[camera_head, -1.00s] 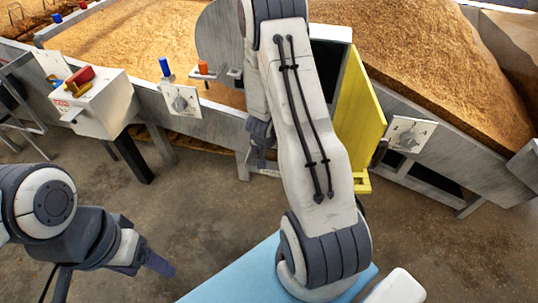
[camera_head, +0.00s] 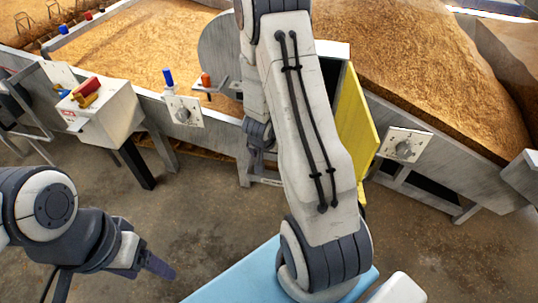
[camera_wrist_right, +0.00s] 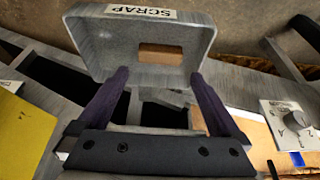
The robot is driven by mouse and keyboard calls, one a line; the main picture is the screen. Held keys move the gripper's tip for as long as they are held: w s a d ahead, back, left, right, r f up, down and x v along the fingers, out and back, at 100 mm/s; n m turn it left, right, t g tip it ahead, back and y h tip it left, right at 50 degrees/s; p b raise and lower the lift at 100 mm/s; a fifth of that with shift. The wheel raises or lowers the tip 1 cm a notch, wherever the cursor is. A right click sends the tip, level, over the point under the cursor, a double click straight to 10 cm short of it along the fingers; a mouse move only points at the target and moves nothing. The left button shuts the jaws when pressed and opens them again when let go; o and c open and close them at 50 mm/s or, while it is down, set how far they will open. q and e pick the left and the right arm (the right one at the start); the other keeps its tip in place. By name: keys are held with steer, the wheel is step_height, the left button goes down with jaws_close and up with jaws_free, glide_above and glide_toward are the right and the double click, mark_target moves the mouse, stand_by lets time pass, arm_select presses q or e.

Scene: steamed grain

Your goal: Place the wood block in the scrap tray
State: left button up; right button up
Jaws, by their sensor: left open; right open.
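In the right wrist view the grey scrap tray (camera_wrist_right: 92,45) with a "SCRAP" label is at the top, just beyond my right gripper. The brown wood block (camera_wrist_right: 160,54) lies inside it, against the tray's floor. My right gripper (camera_wrist_right: 158,74) is open, its two dark fingers apart with nothing between them, pointing at the tray. In the head view my right arm hides its own gripper, and I cannot make out the tray or block. My left gripper (camera_head: 155,265) is at the lower left, away from the machines.
A yellow panel (camera_head: 358,125) stands beside my right arm. A control box (camera_head: 103,112) with red and yellow parts is at the left. Knob panels (camera_head: 183,112) line the grey grain bin (camera_head: 225,119). The concrete floor (camera_head: 215,215) between is clear.

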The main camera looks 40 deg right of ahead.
steer(key=s+a+r+n+y+p, duration=0.1)
steer(key=a+r+n+y, duration=0.15)
steer(key=a+r, duration=0.45)
steer(key=s+a+r+n+y, duration=0.1)
steer(key=s+a+r+n, duration=0.2)
steer(key=a, duration=0.7)
steer(key=a+r+n+y+p, duration=0.1)
steer(key=a+r+n+y, duration=0.15)
steer(key=a+r, duration=0.5)
steer(key=s+a+r+n+g, duration=0.1)
steer(key=s+a+r+n, duration=0.1)
steer(key=s, duration=0.4)
steer(key=s+a+r+n+g+h, duration=0.1)
steer(key=s+r+n, duration=0.1)
steer(key=s+n, duration=0.2)
steer(key=s+a+r+n+g, duration=0.1)
steer(key=s+a+n, duration=0.1)
steer(key=s, duration=0.5)
steer(key=shift+s+a+r+n+h, duration=0.3)
steer(key=shift+s+r+n, duration=0.1)
steer(key=shift+n, duration=0.3)
